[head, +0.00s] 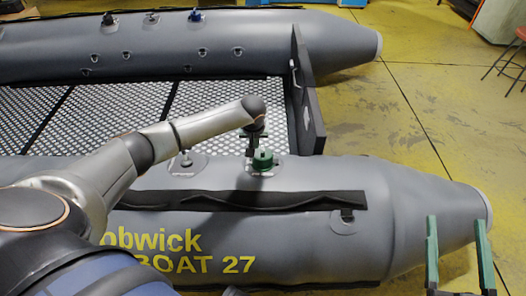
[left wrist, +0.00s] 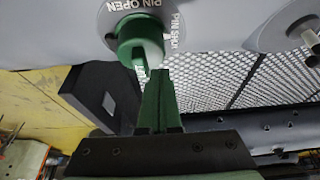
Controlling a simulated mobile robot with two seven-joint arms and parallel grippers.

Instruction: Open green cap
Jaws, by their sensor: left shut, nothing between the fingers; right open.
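The green cap (head: 263,159) sits on a round valve patch on top of the near grey boat tube. In the left wrist view the cap (left wrist: 140,40) shows large, over a pale disc with "PIN OPEN" lettering, with a small light-edged piece at its lower side. My left gripper (head: 250,152) points down just left of the cap in the head view. Its fingers (left wrist: 157,75) are together and empty, tips close to the cap's edge; I cannot tell whether they touch. My right gripper (head: 458,218) is open and empty at the lower right.
The near tube (head: 330,179) carries a black strip and yellow lettering. A grey valve (head: 186,159) lies left of the cap. A dark transom board (head: 308,90) stands behind it. Yellow floor (head: 430,120) is open to the right, with a stool (head: 515,60) beyond.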

